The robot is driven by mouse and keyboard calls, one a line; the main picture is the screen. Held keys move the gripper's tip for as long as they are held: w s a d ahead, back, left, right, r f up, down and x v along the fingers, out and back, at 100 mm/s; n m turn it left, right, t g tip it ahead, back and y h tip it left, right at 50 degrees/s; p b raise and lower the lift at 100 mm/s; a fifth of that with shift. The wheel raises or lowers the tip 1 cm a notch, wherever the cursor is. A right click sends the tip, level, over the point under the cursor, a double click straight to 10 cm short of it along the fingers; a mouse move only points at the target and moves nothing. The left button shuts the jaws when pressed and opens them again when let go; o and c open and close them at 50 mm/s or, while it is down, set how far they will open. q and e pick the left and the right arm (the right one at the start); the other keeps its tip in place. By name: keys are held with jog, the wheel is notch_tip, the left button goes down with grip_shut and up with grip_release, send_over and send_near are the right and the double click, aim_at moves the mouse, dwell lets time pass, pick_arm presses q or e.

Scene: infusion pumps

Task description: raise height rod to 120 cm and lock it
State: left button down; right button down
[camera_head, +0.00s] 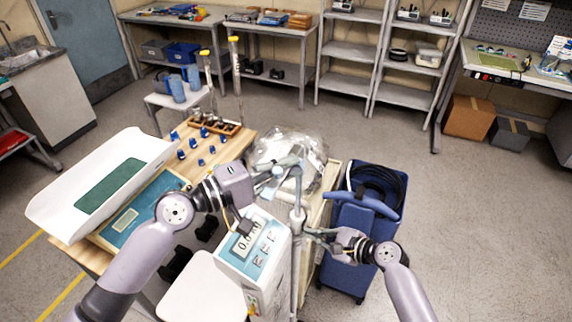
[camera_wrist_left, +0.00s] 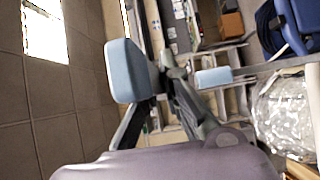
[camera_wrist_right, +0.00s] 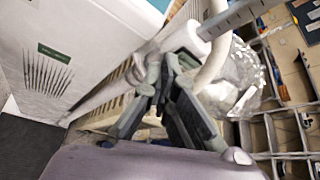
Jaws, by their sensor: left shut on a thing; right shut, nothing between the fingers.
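The height rod (camera_head: 297,190) stands upright beside the scale column, with a light blue-grey headpiece (camera_head: 287,162) at its top. My left gripper (camera_head: 264,180) is at the headpiece and shut on it; the left wrist view shows light blue parts of the headpiece (camera_wrist_left: 130,70) beyond the fingers. In the right wrist view the rod runs diagonally, with a graduated section (camera_wrist_right: 243,14) emerging above a white collar (camera_wrist_right: 187,42). My right gripper (camera_wrist_right: 160,78) is shut and empty beside the collar. Contact with it cannot be told. The height reading is too small to read.
The scale's display box (camera_head: 255,248) stands just left of the rod. A wooden table (camera_head: 215,150) with blue weights and a white baby-scale tray (camera_head: 60,200) are further left. A clear plastic bag (camera_head: 285,145) is behind the rod, a blue cart (camera_head: 357,240) right. Floor is free further right.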

jog(key=shift+w+d+f, duration=0.1)
jog(key=shift+f, duration=0.05)
jog(key=shift+w+d+r, duration=0.1)
jog(key=shift+w+r, duration=0.25)
jog(key=shift+w, duration=0.2)
dwell(0.5)
jog(key=shift+r, duration=0.1)
jog(key=s+d, duration=0.2)
jog(key=d, duration=0.3)
jog(key=shift+s+d+r, duration=0.25)
jog(key=shift+s+d, duration=0.05)
dwell(0.5)
